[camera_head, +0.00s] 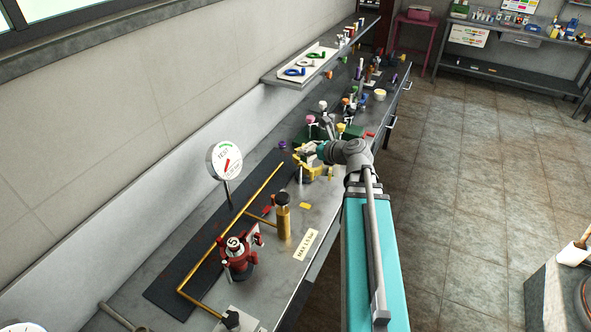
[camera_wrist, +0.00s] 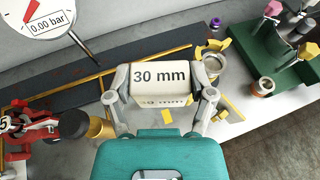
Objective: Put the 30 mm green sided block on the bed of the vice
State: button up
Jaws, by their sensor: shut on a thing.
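My gripper (camera_wrist: 163,95) is shut on a cream-white block (camera_wrist: 162,80) marked "30 mm" in the wrist view. One finger presses on each side of it, and no green side shows from here. The block is above the bench, but its exact height cannot be told. In the head view my gripper (camera_head: 310,150) is over the middle of the bench, beside yellow parts (camera_head: 322,177). In the wrist view yellow parts (camera_wrist: 212,47) also show beyond the right finger. I cannot tell for certain which thing is the vice; its bed is not clearly visible.
A dial gauge (camera_head: 224,160), brass pipe (camera_head: 232,228), brass cylinder (camera_head: 283,218) and red fitting (camera_head: 238,258) stand on the near bench. A green stand (camera_wrist: 272,58) with coloured knobs is at right in the wrist view. Bare bench (camera_head: 328,208) shows near the front edge.

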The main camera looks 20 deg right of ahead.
jog(key=w+d+f+b, duration=0.3)
jog(key=d, duration=0.6)
jog(key=w+d+f+b, duration=0.4)
jog(key=d, duration=0.5)
jog(key=w+d+f+m+h+b, duration=0.1)
jog(key=w+d+f+b, duration=0.2)
jog(key=d, duration=0.6)
jog(key=shift+w+d+f+b, duration=0.15)
jog(key=shift+w+f+b, duration=0.25)
jog(key=shift+f+b, duration=0.15)
jog(key=shift+f, duration=0.1)
jog(key=w+a+f+b, duration=0.2)
jog(key=a+b, duration=0.1)
jog(key=w+a+f+b, duration=0.2)
jog(key=a+f, duration=0.1)
jog(key=a, duration=0.1)
jog(key=w+a+f+b, duration=0.3)
jog(key=shift+w+a+f+b, duration=0.1)
jog(key=shift+a+f+b, duration=0.05)
jog(key=shift+f+b, duration=0.15)
jog(key=shift+w+a+f, duration=0.15)
jog(key=shift+w+a, duration=0.05)
jog(key=shift+a, duration=0.1)
